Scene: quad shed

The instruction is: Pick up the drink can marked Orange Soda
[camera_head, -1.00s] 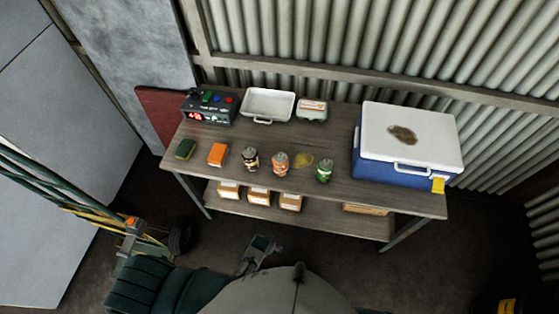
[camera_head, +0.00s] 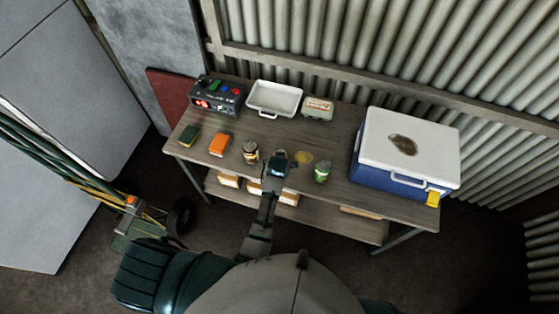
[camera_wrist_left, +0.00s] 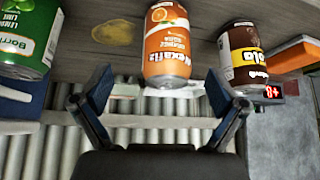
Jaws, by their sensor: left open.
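The orange soda can (camera_wrist_left: 167,45), orange and white with an orange-fruit picture, stands on the table. In the left wrist view it lies between and just beyond the two spread fingers of my left gripper (camera_wrist_left: 158,80), with a gap on each side. In the head view my left gripper (camera_head: 279,160) reaches over the table's front edge and hides this can. My left gripper is open and empty. My right gripper is not in view.
A brown cola can (camera_head: 250,152) and a green lemon-lime can (camera_head: 321,172) stand on either side. A yellowish stain (camera_head: 303,157) marks the wooden table (camera_head: 345,128). A white tray (camera_head: 274,97), a device with red digits (camera_head: 215,95) and a blue cooler (camera_head: 390,185) stand farther off.

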